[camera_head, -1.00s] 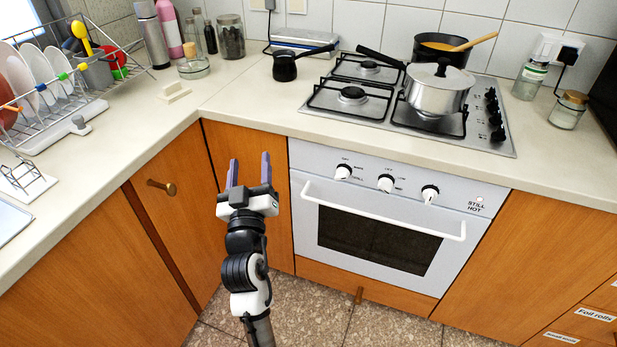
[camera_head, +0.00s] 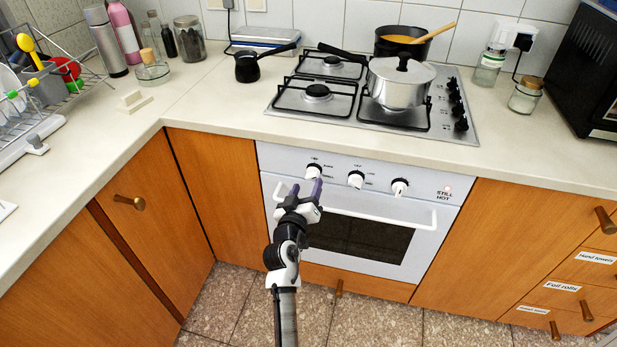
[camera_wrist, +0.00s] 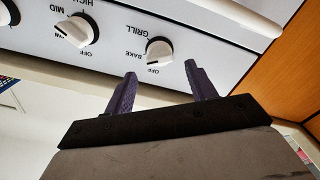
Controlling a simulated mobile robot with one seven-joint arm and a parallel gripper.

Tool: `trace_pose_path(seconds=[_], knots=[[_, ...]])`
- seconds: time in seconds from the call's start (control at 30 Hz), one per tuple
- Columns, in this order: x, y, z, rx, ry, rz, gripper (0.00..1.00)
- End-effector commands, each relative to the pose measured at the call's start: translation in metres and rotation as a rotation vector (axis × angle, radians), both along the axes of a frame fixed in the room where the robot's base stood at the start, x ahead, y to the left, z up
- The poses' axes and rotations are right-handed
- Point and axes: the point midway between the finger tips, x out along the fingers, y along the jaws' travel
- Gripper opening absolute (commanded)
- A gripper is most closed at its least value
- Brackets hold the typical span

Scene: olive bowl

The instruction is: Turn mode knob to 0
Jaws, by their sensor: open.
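The oven's white front panel (camera_head: 378,182) carries three white knobs in a row. The left knob (camera_head: 314,171) is marked OFF, BAKE and GRILL, so it looks like the mode knob. It also shows upside down in the wrist view (camera_wrist: 159,49). Its exact pointer direction is hard to tell. My gripper (camera_head: 306,187) is open and empty, just in front of and below this knob. In the wrist view my gripper's fingertips (camera_wrist: 161,70) lie to either side of the knob's near edge, apart from it.
The middle knob (camera_head: 356,179), marked OFF, LOW, MID and HIGH, and the right knob (camera_head: 399,188) sit alongside. The oven handle (camera_head: 380,212) runs below them. The countertop (camera_head: 232,116) overhangs above.

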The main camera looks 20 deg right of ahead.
Motion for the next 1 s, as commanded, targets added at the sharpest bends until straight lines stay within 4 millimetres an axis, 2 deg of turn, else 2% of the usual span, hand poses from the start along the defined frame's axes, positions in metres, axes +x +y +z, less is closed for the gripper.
trace_pose_path(seconds=[0.1,0.23,0.57,0.67,0.9,1.0], knots=[[0.015,-0.011,0.002,0.0,0.0,-0.002,0.56],[0.024,-0.016,0.001,-0.001,-0.001,0.0,0.56],[0.027,-0.018,0.0,0.001,-0.001,0.0,0.56],[0.027,-0.018,0.0,0.001,-0.001,0.0,0.46],[0.026,-0.018,0.0,0.001,-0.001,0.0,0.14],[0.026,-0.018,0.0,0.0,0.0,0.0,0.11]])
